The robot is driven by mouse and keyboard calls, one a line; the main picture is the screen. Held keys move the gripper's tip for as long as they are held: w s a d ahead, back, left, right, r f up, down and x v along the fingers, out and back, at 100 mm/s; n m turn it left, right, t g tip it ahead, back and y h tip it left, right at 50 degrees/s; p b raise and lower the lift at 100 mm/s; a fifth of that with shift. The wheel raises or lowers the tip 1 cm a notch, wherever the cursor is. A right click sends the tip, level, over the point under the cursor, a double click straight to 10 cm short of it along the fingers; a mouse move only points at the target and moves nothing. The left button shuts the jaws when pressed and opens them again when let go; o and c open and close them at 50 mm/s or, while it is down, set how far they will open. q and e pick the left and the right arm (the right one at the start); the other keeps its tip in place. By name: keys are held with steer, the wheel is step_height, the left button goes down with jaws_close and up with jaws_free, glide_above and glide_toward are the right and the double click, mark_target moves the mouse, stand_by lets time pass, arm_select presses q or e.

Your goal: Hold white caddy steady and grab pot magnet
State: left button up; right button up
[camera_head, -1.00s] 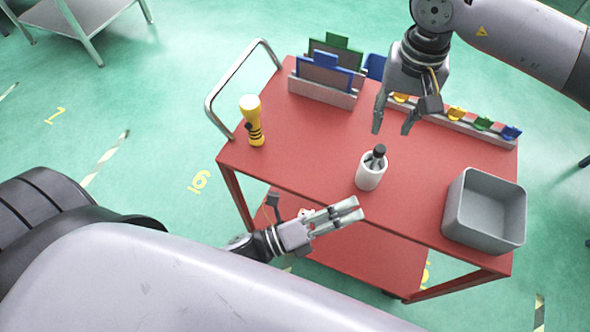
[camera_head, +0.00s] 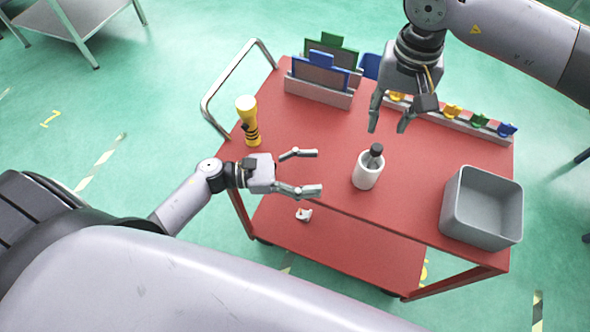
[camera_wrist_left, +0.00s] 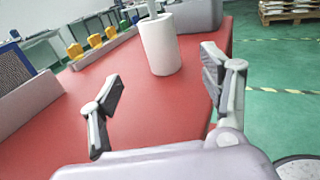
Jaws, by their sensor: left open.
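The white caddy (camera_head: 367,173) is an upright cup on the red cart top, and it also shows in the left wrist view (camera_wrist_left: 160,46). The pot magnet (camera_head: 376,150), dark with a grey stem, stands in it and sticks out above the rim; its lower part is hidden. My left gripper (camera_head: 320,171) is open and empty, to the left of the caddy and apart from it, with its fingers pointing toward it. My right gripper (camera_head: 387,129) hangs above the cart, behind and slightly right of the caddy. Its fingers are spread and empty.
A grey bin (camera_head: 482,208) stands at the cart's right. A yellow flashlight (camera_head: 248,122) stands near the left edge. A file rack (camera_head: 320,89) and a rail with coloured clips (camera_head: 465,128) line the back. A small white item (camera_head: 304,214) lies on the lower shelf (camera_head: 340,250).

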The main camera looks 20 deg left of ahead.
mark_target(357, 170)
arm_select(q)
steer(key=x, duration=1.3)
steer(key=shift+w+d, duration=0.2)
steer(key=shift+d, duration=0.05)
steer(key=shift+c, duration=0.3)
